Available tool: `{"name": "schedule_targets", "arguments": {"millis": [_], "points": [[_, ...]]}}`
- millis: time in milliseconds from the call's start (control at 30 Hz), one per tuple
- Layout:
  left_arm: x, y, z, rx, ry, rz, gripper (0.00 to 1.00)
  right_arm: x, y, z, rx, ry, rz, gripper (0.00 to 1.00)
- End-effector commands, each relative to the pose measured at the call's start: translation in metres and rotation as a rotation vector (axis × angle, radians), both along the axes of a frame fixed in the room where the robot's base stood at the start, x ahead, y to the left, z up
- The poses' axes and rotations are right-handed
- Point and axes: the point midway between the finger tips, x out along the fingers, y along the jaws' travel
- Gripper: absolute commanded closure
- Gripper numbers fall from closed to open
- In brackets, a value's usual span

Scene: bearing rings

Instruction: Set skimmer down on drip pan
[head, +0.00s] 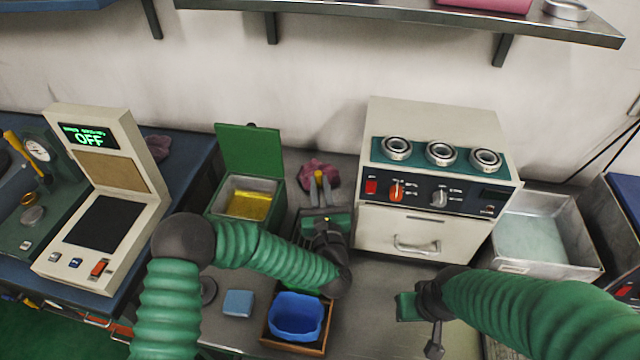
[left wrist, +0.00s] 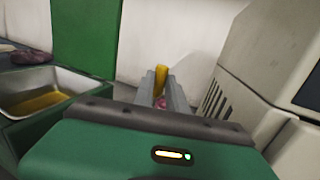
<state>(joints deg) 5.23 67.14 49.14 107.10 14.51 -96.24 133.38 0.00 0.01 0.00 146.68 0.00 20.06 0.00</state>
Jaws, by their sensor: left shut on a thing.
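My left gripper (head: 319,183) is in the middle of the head view, between the green box and the cream oven. It is shut on the yellow handle of the skimmer (head: 319,178), which also shows between the grey fingers in the left wrist view (left wrist: 161,77). The rest of the skimmer is hidden. The green box (head: 214,207) has its lid up and yellow liquid inside. I cannot pick out the drip pan for sure; my left arm covers part of the bench. My right gripper (head: 407,306) is low in front of the oven, its fingers unclear.
The oven (head: 430,225) carries three bearing rings on top. A crumpled pink cloth (head: 331,168) lies behind my left gripper. A blue bin (head: 295,318) in a wooden tray and a blue block (head: 238,303) are in front. A metal basin (head: 582,232) stands right of the oven.

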Motion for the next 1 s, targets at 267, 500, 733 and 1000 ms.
{"name": "schedule_targets", "arguments": {"millis": [267, 500, 733, 1000], "points": [[0.0, 0.0, -0.0003, -0.001, -0.003, 0.001, 1.0, 0.0, 0.0, -0.0015, 0.0, 0.0, 0.0, 0.64], [-0.0003, 0.0003, -0.002, -0.001, -0.002, 0.001, 1.0, 0.0001, 0.0, -0.0039, 0.0, 0.0, 0.0, 0.64], [-0.0018, 0.0004, -0.0023, -0.001, -0.002, 0.001, 1.0, 0.0, 0.0, -0.0071, 0.0, 0.0, 0.0, 0.64], [-0.0018, 0.0004, -0.0024, -0.001, -0.002, 0.001, 0.64, 0.0001, 0.0, -0.0069, 0.0, 0.0, 0.0, 0.64]]}}
